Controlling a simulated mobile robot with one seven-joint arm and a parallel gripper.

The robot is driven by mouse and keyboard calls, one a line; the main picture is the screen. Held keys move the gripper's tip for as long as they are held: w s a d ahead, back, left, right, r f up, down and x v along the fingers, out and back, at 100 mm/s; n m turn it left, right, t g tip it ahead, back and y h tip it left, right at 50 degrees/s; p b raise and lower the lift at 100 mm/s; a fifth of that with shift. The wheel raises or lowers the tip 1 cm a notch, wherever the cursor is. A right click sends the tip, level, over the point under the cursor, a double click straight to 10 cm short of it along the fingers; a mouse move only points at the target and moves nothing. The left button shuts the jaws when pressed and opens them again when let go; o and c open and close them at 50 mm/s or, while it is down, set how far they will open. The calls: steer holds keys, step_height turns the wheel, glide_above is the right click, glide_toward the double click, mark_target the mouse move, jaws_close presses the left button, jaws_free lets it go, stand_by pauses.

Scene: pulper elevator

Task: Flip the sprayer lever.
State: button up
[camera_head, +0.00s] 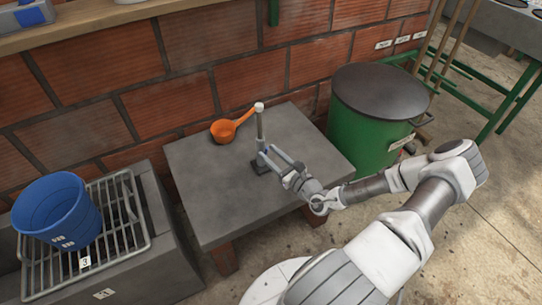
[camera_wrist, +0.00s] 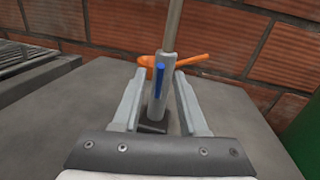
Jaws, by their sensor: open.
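The sprayer is an upright grey post (camera_head: 260,125) on a small dark base (camera_head: 258,166), standing on the grey table. In the wrist view its pale lower body (camera_wrist: 164,100) carries a thin upright blue lever (camera_wrist: 158,79) on the side facing me. My gripper (camera_head: 268,152) is open and low at the post, reaching in from the right in the head view. In the wrist view its two fingers stand left and right of the sprayer body and lever, with small gaps. Whether the fingertips touch the sprayer, I cannot tell.
An orange ladle (camera_head: 223,130) lies behind the post on the table (camera_head: 207,205). A green barrel (camera_head: 358,131) with a dark lid stands right of the table. A blue bucket (camera_head: 57,208) sits on a metal rack (camera_head: 126,222) at left. A brick wall (camera_head: 172,107) closes the back.

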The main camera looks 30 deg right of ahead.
jaws_close()
steer(key=shift+r+p, duration=0.15)
steer(key=shift+p, duration=0.2)
steer(key=g+p, duration=0.1)
steer(key=p, duration=0.2)
steer(key=w+r+g+p, duration=0.1)
steer(key=p, duration=0.3)
steer(key=shift+a, duration=0.1)
steer(key=shift+f+g+h+p, duration=0.25)
steer(key=shift+g+h+p, duration=0.05)
steer(key=shift+p, duration=0.5)
